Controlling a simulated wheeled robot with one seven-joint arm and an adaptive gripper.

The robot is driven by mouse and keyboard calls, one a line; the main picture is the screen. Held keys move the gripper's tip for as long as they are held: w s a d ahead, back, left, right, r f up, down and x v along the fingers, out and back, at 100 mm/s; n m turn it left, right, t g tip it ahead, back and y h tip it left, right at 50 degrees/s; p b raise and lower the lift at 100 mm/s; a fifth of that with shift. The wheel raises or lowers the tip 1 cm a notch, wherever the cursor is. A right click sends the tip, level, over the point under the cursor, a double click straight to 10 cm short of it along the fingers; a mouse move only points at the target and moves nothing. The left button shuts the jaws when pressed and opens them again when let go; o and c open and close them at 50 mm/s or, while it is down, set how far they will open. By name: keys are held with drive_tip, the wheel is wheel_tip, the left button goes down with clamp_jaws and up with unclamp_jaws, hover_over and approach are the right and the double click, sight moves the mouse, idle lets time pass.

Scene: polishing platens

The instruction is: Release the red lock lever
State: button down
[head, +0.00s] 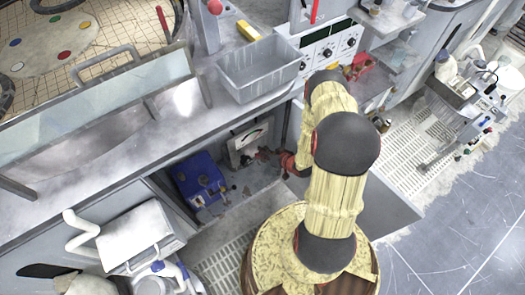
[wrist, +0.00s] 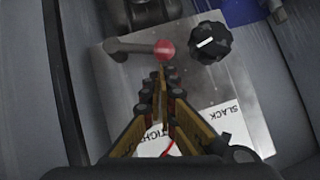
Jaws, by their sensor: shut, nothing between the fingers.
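The lock lever (wrist: 135,47) is a grey bar with a red ball at its right end, lying across a metal plate in the wrist view. My gripper (wrist: 161,72) is shut and empty. Its fingertips point at the red ball from just below it in the picture; whether they touch it I cannot tell. In the head view my arm reaches down into an open cabinet bay beside a pale panel (head: 236,152). The lever is too small to make out there, and my fingers are hard to tell apart.
A black knob (wrist: 210,42) with a white mark sits right of the red ball. A white label (wrist: 222,122) reading SLACK lies below, partly covered by my fingers. In the head view, a blue box (head: 198,178) stands left in the bay, and a grey bin (head: 258,68) sits above.

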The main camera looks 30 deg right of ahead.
drive_tip(key=shift+a+f+b, duration=0.4)
drive_tip(key=shift+a+f, duration=0.35)
drive_tip(key=shift+a, duration=0.15)
drive_tip(key=shift+r, duration=0.1)
